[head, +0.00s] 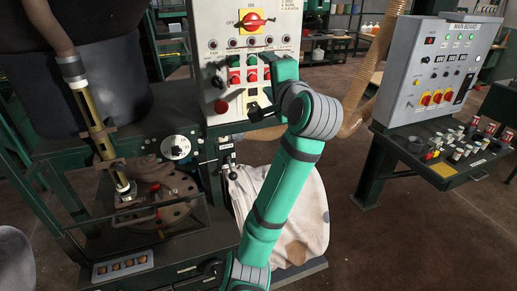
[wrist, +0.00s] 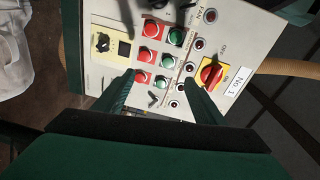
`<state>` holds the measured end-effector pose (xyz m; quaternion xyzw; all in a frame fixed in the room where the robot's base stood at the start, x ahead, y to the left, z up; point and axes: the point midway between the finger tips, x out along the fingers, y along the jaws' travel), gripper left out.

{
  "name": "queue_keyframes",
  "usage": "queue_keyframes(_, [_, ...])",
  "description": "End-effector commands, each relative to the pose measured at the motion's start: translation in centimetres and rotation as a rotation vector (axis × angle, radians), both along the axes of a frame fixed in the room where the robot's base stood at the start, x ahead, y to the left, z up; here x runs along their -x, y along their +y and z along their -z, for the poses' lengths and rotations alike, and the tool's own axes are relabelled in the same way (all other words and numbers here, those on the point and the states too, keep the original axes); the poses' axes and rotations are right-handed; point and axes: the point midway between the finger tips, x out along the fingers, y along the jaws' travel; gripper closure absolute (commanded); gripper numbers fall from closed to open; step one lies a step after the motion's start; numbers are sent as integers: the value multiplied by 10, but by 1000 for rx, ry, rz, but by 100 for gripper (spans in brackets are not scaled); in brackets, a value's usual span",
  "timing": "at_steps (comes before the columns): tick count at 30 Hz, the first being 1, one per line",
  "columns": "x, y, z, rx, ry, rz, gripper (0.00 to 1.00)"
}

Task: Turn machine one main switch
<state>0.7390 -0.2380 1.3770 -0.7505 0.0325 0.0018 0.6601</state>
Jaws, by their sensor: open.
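The machine one main switch is a red rotary knob on a yellow plate (head: 253,20), near the top of the pale control panel (head: 216,92). Its handle lies roughly level, with OFF lettered to its left and ON above. In the wrist view, the red knob (wrist: 212,74) is right of centre, beside a "No. 1" label (wrist: 238,82). My gripper (wrist: 158,86) is open and empty, its fingers spread in front of the panel's red and green buttons.
Red and green push buttons (head: 235,69) and a row of small lamps sit below the switch. A second panel marked MAIN BOARD (head: 440,70) stands at the right with several similar knobs. A pale sack (head: 300,205) hangs behind my arm. Open floor lies at the lower right.

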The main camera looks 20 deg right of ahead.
Motion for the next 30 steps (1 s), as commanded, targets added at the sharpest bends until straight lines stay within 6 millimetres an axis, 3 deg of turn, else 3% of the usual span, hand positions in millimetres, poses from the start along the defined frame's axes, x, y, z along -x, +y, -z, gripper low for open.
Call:
queue_keyframes(15, [-12,6,90,112,41,44,36])
queue_keyframes(30, [-9,16,174,233,83,72,36])
